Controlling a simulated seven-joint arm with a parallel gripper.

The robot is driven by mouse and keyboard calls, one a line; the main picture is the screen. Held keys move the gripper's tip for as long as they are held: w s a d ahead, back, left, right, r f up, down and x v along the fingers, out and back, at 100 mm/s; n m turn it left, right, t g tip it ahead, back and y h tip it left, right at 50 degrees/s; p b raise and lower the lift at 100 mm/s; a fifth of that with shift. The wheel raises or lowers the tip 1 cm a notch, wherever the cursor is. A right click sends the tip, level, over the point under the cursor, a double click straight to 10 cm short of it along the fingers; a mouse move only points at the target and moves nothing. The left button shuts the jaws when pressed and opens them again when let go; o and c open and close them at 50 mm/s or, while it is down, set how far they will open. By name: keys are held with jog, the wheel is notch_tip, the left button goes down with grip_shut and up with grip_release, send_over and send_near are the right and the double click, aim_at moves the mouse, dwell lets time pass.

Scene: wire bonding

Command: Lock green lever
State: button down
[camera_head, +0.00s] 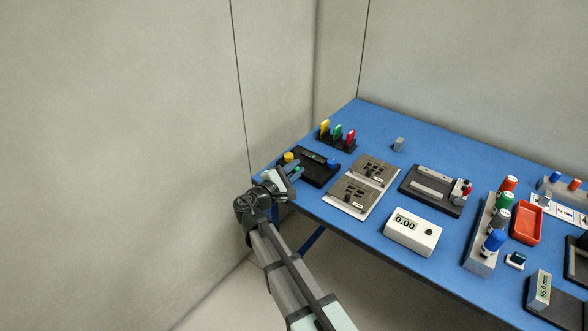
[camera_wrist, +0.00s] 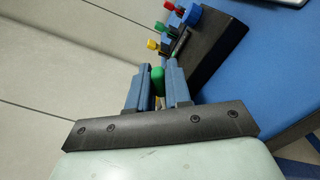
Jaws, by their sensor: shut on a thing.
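The green lever (camera_head: 297,169) is at the near left edge of a black fixture (camera_head: 319,178), mostly hidden by my gripper. In the wrist view, its rounded green end (camera_wrist: 157,78) stands between the two blue fingers. My gripper (camera_head: 293,174) is shut on it, and it also shows in the wrist view (camera_wrist: 158,86). A yellow knob (camera_head: 289,157) and a blue knob (camera_head: 332,163) sit on the same fixture. The lever's base and exact angle are hidden.
A rack behind holds yellow (camera_head: 325,127), green (camera_head: 337,131) and red (camera_head: 350,137) tags. A grey plate with two fixtures (camera_head: 343,205) lies to the right, then a white meter (camera_head: 412,232). The blue table's left edge (camera_head: 319,219) is close to my arm.

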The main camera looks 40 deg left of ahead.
jog(key=c, duration=1.1)
grip_release()
jog(key=shift+c, duration=0.2)
jog(key=shift+s, duration=0.15)
jog(key=s, duration=1.3)
jog(key=shift+s, duration=0.3)
